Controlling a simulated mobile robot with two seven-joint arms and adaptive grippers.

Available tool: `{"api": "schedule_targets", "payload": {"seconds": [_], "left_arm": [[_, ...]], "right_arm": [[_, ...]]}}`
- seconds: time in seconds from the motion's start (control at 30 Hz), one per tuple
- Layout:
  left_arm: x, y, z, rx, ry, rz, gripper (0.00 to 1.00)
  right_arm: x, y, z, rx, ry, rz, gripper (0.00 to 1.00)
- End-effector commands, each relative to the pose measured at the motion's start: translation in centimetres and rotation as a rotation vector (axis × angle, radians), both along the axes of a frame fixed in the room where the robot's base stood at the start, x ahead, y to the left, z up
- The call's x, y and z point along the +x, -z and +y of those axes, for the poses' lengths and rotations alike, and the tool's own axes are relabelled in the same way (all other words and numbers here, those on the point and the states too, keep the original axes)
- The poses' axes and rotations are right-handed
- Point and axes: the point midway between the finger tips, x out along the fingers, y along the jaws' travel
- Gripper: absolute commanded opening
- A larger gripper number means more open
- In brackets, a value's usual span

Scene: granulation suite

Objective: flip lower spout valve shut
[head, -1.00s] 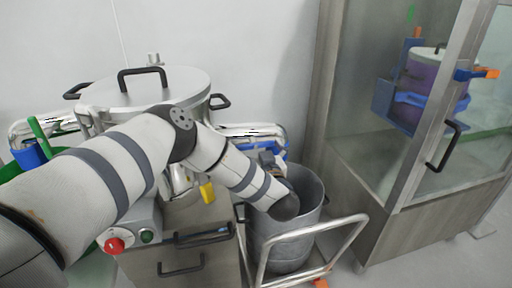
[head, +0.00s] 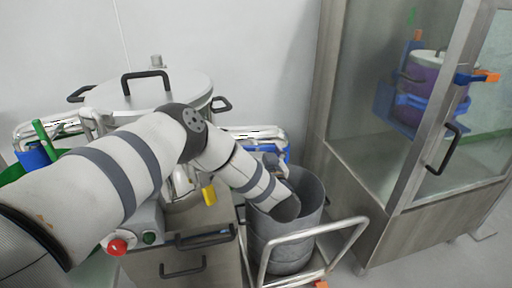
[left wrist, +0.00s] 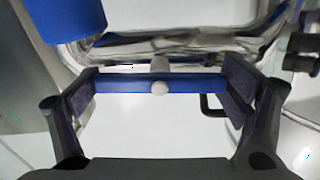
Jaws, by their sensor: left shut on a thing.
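The valve handle is a straight blue bar (left wrist: 120,84) with a pale round knob at its middle, seen in the left wrist view in front of shiny chrome pipework. My left gripper (left wrist: 160,88) is shut on this bar, one finger pad at each end. The bar lies level across that picture. In the head view my left forearm hides most of the gripper and the handle, and the spout cannot be made out clearly. My right gripper is not in view.
A lidded steel vessel (head: 185,88) stands behind my arm. A grey bin (head: 312,215) sits on a trolley with a tubular rail (head: 335,232) below the wrist. A glass-fronted cabinet (head: 345,160) stands at right. A red button (head: 117,247) is on the cabinet front near my arm.

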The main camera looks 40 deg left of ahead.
Motion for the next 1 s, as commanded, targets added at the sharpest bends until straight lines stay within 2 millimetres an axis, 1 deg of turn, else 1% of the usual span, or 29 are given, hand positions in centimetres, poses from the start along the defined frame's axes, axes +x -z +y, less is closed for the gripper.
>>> {"api": "schedule_targets", "payload": {"seconds": [0.07, 0.4, 1.0], "left_arm": [[0.06, -0.4, -0.09, 0.041, 0.002, 0.042, 0.63], [0.05, -0.23, -0.1, 0.251, 0.001, 0.289, 0.63], [-0.02, 0.08, -0.04, 0.62, -0.001, 0.726, 0.63]], "right_arm": [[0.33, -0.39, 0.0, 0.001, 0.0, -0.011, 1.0], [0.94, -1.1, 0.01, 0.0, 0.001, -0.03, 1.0], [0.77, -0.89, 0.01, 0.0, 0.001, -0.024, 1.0]]}}
